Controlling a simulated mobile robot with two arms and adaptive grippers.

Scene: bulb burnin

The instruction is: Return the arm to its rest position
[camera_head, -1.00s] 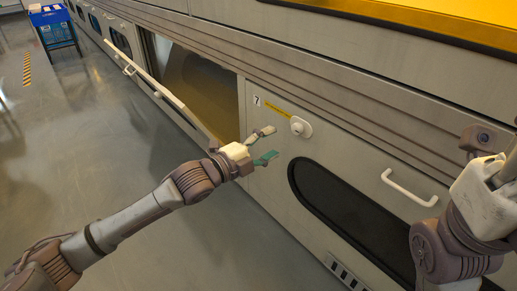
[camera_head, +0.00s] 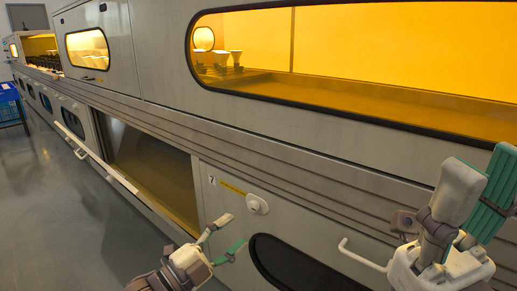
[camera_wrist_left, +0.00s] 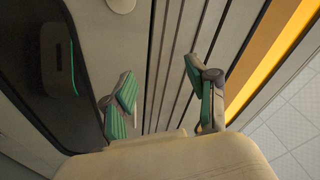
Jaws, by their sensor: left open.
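My left gripper (camera_head: 232,233) is at the bottom middle of the head view, in front of the grey cabinet panel marked 7, below and left of its round knob (camera_head: 257,205). Its two fingers are apart, with nothing between them. In the left wrist view the left gripper (camera_wrist_left: 160,95) also shows open and empty, facing the cabinet's ribbed front. My right gripper (camera_head: 472,200) is at the right edge of the head view with its fingers pointing up. They overlap from this angle, so their gap is unclear. I see nothing held in it.
The long grey cabinet (camera_head: 290,150) fills most of the view. A lower compartment (camera_head: 150,170) stands open, with its flap (camera_head: 100,165) sticking out on the left. A white handle (camera_head: 360,256) projects near my right arm. The floor (camera_head: 40,200) at left is clear.

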